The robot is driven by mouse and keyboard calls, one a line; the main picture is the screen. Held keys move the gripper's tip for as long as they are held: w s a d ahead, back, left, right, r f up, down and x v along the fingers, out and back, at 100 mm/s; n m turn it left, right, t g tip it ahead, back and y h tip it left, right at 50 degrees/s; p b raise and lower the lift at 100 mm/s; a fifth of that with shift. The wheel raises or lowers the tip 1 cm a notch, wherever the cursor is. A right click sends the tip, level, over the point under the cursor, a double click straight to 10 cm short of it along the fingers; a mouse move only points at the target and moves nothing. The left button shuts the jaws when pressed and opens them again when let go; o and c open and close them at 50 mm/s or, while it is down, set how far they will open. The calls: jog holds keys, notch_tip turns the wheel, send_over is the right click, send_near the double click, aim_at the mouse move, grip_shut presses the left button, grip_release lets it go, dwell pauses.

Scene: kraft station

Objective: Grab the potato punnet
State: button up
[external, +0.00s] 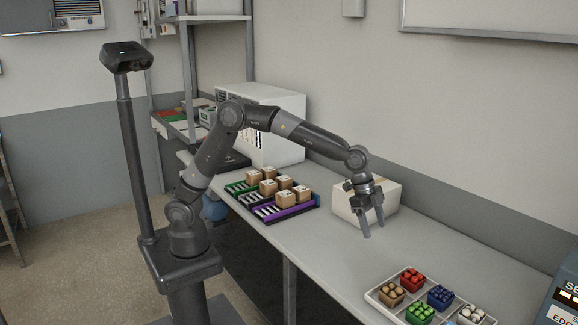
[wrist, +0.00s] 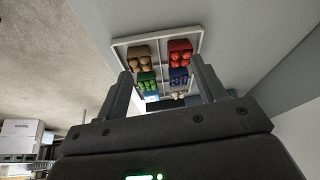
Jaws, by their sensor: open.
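The potato punnet, a small brown box with round tan potatoes (external: 391,292), sits in the left compartment of a white divided tray (external: 377,302) on the bench. It also shows at the upper left of the tray in the wrist view (wrist: 140,58). My gripper (external: 373,231) is open and empty. It hangs above the bench, behind and left of the tray, apart from the punnet. In the wrist view my two fingers (wrist: 162,75) point toward the tray and partly cover its near end.
Red (external: 412,279), blue (external: 440,297), green (external: 419,313) and white-filled (external: 471,315) punnets share the tray. A pale carton (external: 345,205) stands close behind my gripper. Brown boxes in coloured racks (external: 285,199) sit farther left. The bench between gripper and tray is clear.

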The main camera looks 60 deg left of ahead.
jog(key=m+g, duration=0.1)
jog(key=m, duration=0.1)
send_near(392, 288)
jog(key=x, duration=0.5)
jog(key=shift+s+f, duration=0.15)
jog(key=shift+f, duration=0.15)
jog(key=x, duration=0.5)
jog(key=shift+d+f, duration=0.2)
jog(key=shift+f, duration=0.1)
jog(key=c, duration=0.8)
jog(key=shift+r, duration=0.15)
